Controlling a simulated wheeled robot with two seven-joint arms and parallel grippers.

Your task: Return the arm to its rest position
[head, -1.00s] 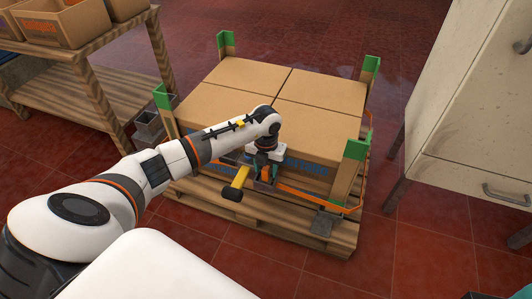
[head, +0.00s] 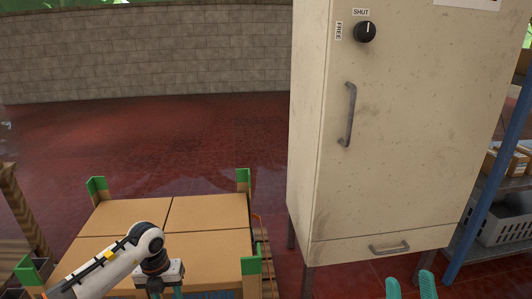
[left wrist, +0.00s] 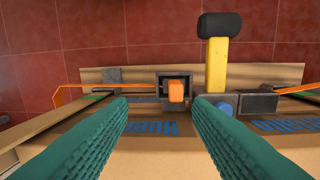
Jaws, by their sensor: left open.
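My left gripper (left wrist: 160,102) is open. In the left wrist view its two green fingers are wide apart, with nothing held between them. Ahead of them are an orange strap (left wrist: 78,88), a grey buckle with an orange block (left wrist: 176,91) and a yellow handle (left wrist: 216,65) with a black end. In the head view my left arm reaches over the cartons (head: 205,212), its gripper (head: 165,291) partly cut off by the bottom edge. My right gripper (head: 410,287) shows only as two teal fingertips, apart and empty, at the bottom right.
Green corner guards (head: 243,180) stand around the cartons. A tall cream cabinet (head: 400,130) with a black knob (head: 365,32) stands to the right. A blue-framed shelf (head: 490,190) is beyond it. Open red floor (head: 150,140) lies behind the cartons.

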